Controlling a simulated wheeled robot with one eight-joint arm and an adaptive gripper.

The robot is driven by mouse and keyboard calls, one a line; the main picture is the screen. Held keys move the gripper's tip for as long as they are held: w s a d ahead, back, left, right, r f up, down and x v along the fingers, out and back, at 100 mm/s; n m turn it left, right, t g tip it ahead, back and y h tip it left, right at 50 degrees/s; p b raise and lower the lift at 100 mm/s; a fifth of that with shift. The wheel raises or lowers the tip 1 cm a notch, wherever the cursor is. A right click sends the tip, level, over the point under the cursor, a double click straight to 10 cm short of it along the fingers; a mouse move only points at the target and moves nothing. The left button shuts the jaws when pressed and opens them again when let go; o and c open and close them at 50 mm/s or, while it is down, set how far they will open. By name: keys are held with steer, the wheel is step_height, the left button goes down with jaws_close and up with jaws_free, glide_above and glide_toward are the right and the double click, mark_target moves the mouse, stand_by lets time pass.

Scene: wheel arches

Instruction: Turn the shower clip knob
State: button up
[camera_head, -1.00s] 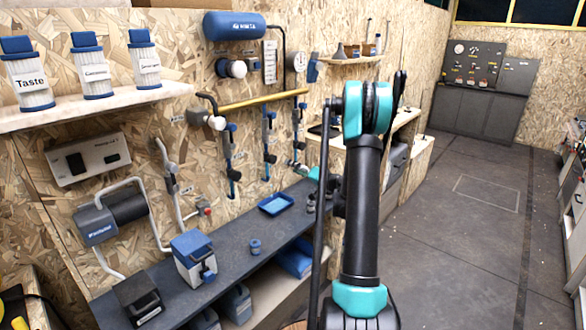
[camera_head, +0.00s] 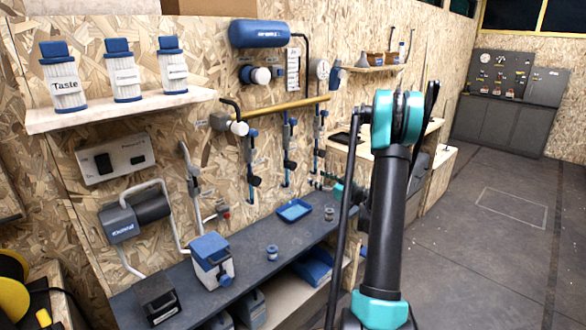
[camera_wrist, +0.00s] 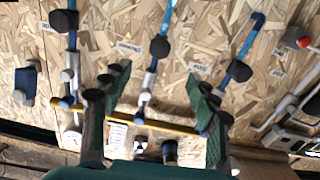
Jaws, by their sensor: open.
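Three upright blue-and-grey pipe fittings with dark knobs hang below a yellow pipe (camera_head: 275,109) on the chipboard wall. In the head view they are the left knob (camera_head: 255,181), the middle knob (camera_head: 290,165) and a right one near my arm. The wrist view, which looks upside down, shows dark knobs at left (camera_wrist: 63,20), centre (camera_wrist: 159,46) and right (camera_wrist: 240,71). Small labels are unreadable, so I cannot tell which is the shower clip. My gripper (camera_wrist: 157,78) is open and empty, its green-padded fingers on either side of the centre fitting in the picture, with no contact visible.
A dark bench (camera_head: 250,262) below holds a blue tray (camera_head: 294,210) and a blue-topped box (camera_head: 211,260). A shelf (camera_head: 125,110) with several filter cartridges is upper left. A blue tank (camera_head: 257,34) hangs above the pipe. Open floor (camera_head: 470,260) lies at right.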

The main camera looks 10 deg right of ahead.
mark_target(294, 167)
steer(key=x, duration=1.5)
steer(key=shift+w, duration=0.1)
steer(key=shift+c, duration=0.3)
steer(key=shift+f, duration=0.1)
steer(key=c, duration=1.1)
steer(key=m, duration=0.6)
steer(key=shift+a, duration=0.1)
steer(key=m, duration=0.5)
steer(key=shift+m, duration=0.4)
